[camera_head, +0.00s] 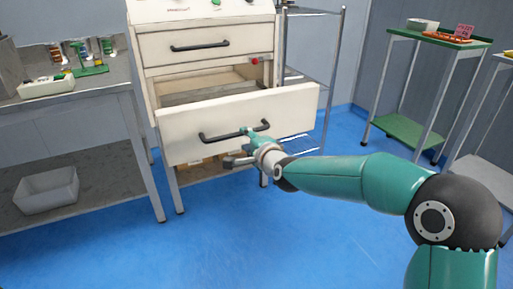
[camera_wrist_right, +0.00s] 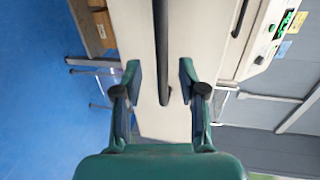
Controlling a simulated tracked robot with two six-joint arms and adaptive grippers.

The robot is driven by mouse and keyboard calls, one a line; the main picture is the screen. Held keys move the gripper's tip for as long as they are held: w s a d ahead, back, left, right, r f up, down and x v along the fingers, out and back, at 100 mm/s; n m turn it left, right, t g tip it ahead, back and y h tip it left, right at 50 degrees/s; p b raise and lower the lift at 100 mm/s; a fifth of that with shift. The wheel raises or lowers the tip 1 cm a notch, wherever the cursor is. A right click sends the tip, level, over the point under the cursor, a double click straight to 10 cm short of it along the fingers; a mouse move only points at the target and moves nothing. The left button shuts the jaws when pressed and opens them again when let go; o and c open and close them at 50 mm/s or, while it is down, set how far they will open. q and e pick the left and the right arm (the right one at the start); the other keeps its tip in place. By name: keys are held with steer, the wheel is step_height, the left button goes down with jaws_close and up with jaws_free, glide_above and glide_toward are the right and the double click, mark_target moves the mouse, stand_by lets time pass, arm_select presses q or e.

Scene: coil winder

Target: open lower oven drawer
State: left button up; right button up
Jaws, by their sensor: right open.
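The lower oven drawer (camera_head: 290,108) is a cream-coloured box. It stands pulled out from the cabinet, and its inside shows behind the front panel. Its dark bar handle (camera_head: 222,138) runs across the front. My right gripper (camera_head: 239,147) is at the handle, in front of the panel. In the right wrist view, the handle (camera_wrist_right: 161,45) lies between the two spread fingers of the gripper (camera_wrist_right: 160,80), with gaps on both sides. My left gripper is not in view.
The upper drawer (camera_head: 205,44) above is shut. A metal table (camera_head: 75,92) with small items stands close on the left. A wire rack (camera_head: 308,55) stands behind on the right, and a green-topped stand (camera_head: 445,40) farther right. The blue floor in front is clear.

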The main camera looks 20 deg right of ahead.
steer(key=a+v, duration=0.1)
steer(key=v, duration=0.5)
steer(key=shift+s+d, duration=0.2)
steer(key=shift+d, duration=0.3)
steer(key=shift+f, duration=0.1)
